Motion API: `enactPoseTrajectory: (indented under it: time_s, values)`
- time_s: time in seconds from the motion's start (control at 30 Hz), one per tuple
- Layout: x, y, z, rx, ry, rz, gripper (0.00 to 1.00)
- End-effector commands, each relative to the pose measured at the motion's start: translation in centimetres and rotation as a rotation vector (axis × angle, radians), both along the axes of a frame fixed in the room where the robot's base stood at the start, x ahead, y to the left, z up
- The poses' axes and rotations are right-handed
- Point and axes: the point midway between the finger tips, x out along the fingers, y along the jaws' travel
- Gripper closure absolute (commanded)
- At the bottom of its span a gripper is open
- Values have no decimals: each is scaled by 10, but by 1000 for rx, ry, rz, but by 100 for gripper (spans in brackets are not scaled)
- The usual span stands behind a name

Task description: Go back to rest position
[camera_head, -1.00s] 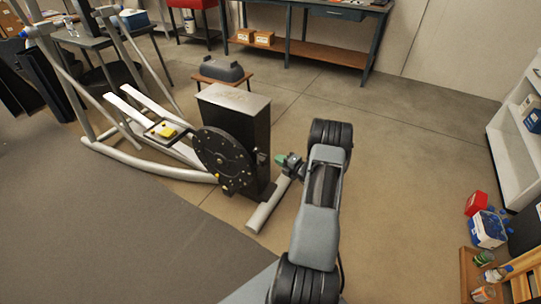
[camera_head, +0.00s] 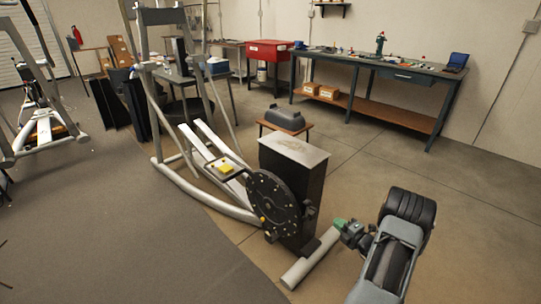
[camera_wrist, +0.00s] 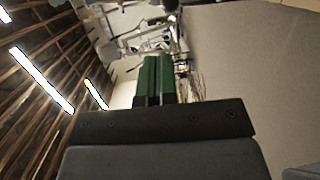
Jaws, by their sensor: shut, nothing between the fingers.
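My gripper (camera_head: 340,224) shows in the head view at the lower right, with green fingertips beside the elliptical machine (camera_head: 284,204). In the wrist view, the two green fingers of my gripper (camera_wrist: 157,80) lie side by side with no gap, shut and empty. The elliptical has a black box-shaped housing, a round black disc with small bolts, and a yellow piece (camera_head: 226,169) on a black tray or pedal. From the head view I cannot tell exactly how far my gripper is from the machine's rear foot tube (camera_head: 311,258).
A grey case sits on a low stool (camera_head: 284,130) behind the machine. A long workbench (camera_head: 372,66) stands at the back wall, with a red cabinet (camera_head: 268,50) left of it. Another exercise machine (camera_head: 42,122) is at the left. The grey mat (camera_head: 120,230) is clear.

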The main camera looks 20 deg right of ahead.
Motion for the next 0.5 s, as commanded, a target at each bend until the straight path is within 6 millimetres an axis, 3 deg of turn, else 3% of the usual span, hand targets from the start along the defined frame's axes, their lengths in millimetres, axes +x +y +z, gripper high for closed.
enactPoseTrajectory:
  time_s: [0.17, 0.27, 0.4, 0.5]
  values:
    - [0, 0, 0, -49, -10, 4, 100]
    - [-2, 4, -5, -177, -13, 42, 100]
    - [-21, 39, -28, -443, -3, 254, 100]
    - [-40, 70, -21, -700, -54, 494, 100]
